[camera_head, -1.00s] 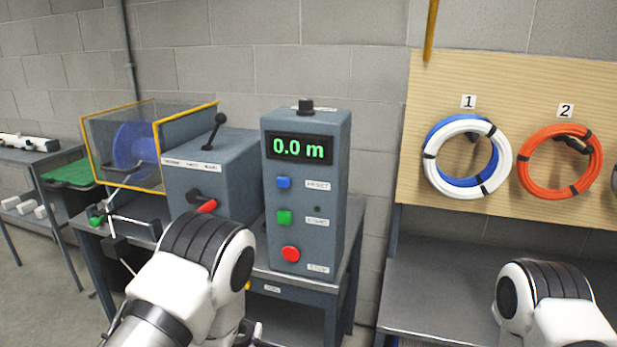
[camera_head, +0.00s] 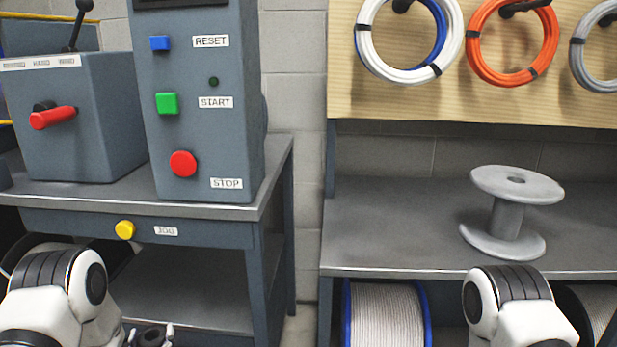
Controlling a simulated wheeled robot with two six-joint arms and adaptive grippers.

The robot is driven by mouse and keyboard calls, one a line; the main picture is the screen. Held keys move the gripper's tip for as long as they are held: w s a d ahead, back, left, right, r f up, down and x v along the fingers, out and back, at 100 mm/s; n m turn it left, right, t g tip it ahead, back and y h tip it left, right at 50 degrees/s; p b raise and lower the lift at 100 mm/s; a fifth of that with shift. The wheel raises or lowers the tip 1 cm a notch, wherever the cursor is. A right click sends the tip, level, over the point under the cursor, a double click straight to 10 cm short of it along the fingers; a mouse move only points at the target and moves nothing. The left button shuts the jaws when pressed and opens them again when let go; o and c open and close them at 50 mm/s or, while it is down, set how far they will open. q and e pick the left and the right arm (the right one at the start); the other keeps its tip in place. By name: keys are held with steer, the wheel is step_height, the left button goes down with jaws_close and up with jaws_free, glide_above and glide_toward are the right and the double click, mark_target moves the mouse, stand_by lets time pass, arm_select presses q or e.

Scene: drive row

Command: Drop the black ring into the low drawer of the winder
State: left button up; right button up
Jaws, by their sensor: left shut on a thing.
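The winder (camera_head: 80,115) stands at the left, a grey machine on a table with a red handle. Its control box (camera_head: 203,120) has blue, green and red buttons. My left gripper (camera_head: 150,336) is at the bottom edge, in front of the winder table's lower shelf (camera_head: 190,292). It is shut on a small black thing that looks like the black ring (camera_head: 152,338), partly cut off by the frame. I cannot make out the low drawer; my left arm hides the lower left. My right arm shows at lower right, its gripper out of view.
A yellow JOG button (camera_head: 125,230) is on the winder table's front. A bench (camera_head: 400,225) at right bears an empty grey spool (camera_head: 508,212); a blue-rimmed reel (camera_head: 387,315) is below. Coils hang on a wooden board (camera_head: 345,70). A gap separates the tables.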

mark_target(141, 337)
arm_select(q)
steer(key=a+f+b, duration=0.3)
steer(key=f+b, duration=0.5)
steer(key=f, duration=0.3)
steer(key=shift+w+a+f+y, duration=0.15)
steer(key=shift+w+f+y, duration=0.15)
steer(key=shift+w+f, duration=0.1)
arm_select(e)
step_height(141, 337, down, 11)
steer(key=shift+w, duration=0.15)
steer(key=shift+r, duration=0.1)
arm_select(q)
steer(key=o, duration=1.2)
steer(key=shift+o, duration=0.2)
step_height(141, 337, up, 10)
steer(key=shift+r, duration=0.1)
arm_select(e)
steer(key=shift+r, duration=0.1)
